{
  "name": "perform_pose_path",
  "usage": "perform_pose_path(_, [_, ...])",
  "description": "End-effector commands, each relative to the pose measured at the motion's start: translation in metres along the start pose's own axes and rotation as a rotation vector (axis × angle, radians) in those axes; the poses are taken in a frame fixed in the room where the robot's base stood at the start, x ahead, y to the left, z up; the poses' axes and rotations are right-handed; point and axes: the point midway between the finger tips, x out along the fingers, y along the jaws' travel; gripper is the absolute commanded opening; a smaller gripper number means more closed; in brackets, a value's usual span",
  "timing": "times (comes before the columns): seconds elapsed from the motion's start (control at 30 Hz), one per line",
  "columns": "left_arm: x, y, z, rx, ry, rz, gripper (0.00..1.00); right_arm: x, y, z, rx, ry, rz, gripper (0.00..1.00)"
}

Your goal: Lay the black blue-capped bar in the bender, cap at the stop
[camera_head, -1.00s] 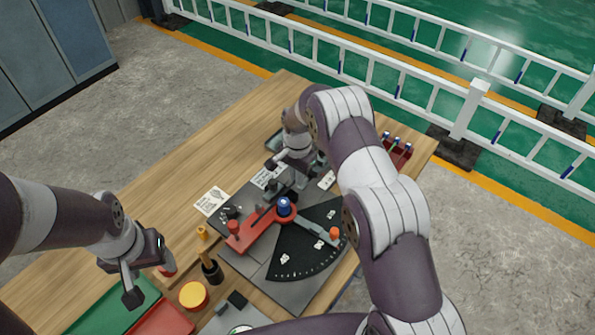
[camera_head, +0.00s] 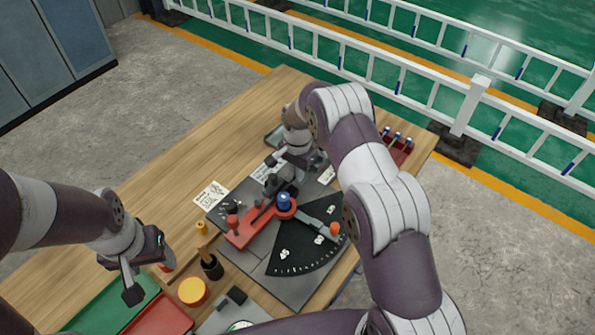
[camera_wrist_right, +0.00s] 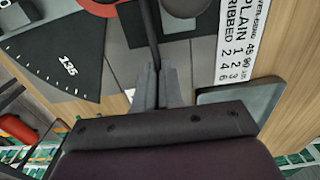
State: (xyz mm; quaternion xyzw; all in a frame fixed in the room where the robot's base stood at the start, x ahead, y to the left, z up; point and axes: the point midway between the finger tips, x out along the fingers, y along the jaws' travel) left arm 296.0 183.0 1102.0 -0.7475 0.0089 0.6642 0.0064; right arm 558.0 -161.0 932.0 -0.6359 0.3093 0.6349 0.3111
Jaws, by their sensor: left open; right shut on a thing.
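My right gripper (camera_head: 283,177) is shut on the black bar, just behind the bender. In the right wrist view, the black bar (camera_wrist_right: 152,35) runs straight out from between the fingertips (camera_wrist_right: 160,85) over the grey plate. Its blue cap cannot be made out. The bender has a grey base plate (camera_head: 300,288), a black fan-shaped angle scale (camera_head: 305,255), a red arm (camera_head: 248,232) and a blue-topped centre pin (camera_head: 284,201). I cannot tell whether the bar touches the bender or its stop. My left gripper (camera_head: 148,275) is open and empty, left of the bender.
A red rack (camera_head: 398,148) with blue-capped bars stands at the right back. A black cup (camera_head: 212,267), a yellow round container (camera_head: 192,292), and green (camera_head: 110,303) and red (camera_head: 160,318) trays are at the front left. A printed card (camera_head: 211,195) lies behind. The table's left back is clear.

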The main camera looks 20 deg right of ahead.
Motion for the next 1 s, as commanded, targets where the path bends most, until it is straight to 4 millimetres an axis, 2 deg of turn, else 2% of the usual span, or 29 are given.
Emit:
perform_pose_path(0.9, [0.0047,0.0,0.0006,0.0,0.0,0.0,0.62,0.0005,-0.0003,-0.0095,0.001,0.0,0.0,0.0])
perform_pose_path(0.93, [0.0043,0.0,0.0005,0.0,0.0,0.0,0.62,0.0001,-0.0003,-0.0093,0.0,0.0,0.0,0.17])
perform_pose_path(1.0, [0.0042,0.0,0.0005,0.0,0.0,0.0,0.62,0.0001,-0.0002,-0.0093,0.0,0.0,0.0,0.37])
